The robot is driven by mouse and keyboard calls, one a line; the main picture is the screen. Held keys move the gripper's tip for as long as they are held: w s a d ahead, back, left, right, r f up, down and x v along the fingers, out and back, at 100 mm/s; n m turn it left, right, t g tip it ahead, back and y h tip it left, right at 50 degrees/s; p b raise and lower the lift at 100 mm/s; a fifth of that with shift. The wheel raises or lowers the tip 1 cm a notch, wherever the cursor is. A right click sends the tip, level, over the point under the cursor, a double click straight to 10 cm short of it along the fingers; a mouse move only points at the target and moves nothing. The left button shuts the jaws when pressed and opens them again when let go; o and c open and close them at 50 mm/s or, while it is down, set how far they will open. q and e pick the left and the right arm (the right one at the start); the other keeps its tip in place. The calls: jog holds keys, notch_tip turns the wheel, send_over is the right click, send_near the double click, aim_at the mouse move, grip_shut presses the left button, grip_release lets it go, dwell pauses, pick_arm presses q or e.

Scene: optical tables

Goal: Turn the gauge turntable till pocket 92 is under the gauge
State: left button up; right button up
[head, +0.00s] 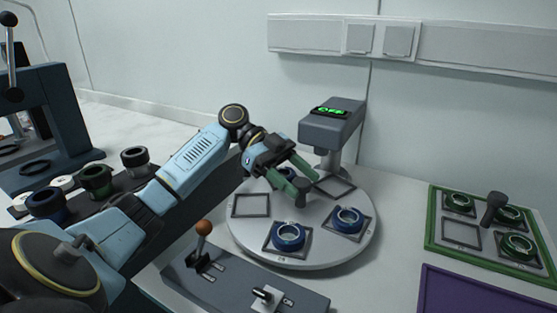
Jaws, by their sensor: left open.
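The gauge turntable (318,254) is a round pale disc with square dark-framed pockets and a dark upright post (301,195) near its middle. An empty pocket (251,205) is at its left and another empty pocket (334,187) lies at the back below the gauge. Blue rings sit in the front pocket (271,243) and the right pocket (365,229). Pocket numbers are too small to read. The grey gauge (333,128), with a lit green display, stands behind the disc. My left gripper (297,187) is open above the disc, its green fingers close to the post; contact is unclear.
Dark cups (96,180) stand at left.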

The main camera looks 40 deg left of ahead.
pick_arm(q)
jog(key=p+v, duration=0.1)
jog(key=v, duration=1.1)
jog(key=shift+p, duration=0.35)
pick_arm(e)
jog(key=d+f, duration=0.1)
jog(key=f, duration=0.2)
jog(key=s+d+f, duration=0.1)
jog(key=shift+s+d+f, duration=0.1)
jog(key=shift+d+f, duration=0.1)
jog(key=shift+d, duration=0.1)
pick_arm(q)
jog(key=shift+a, duration=0.1)
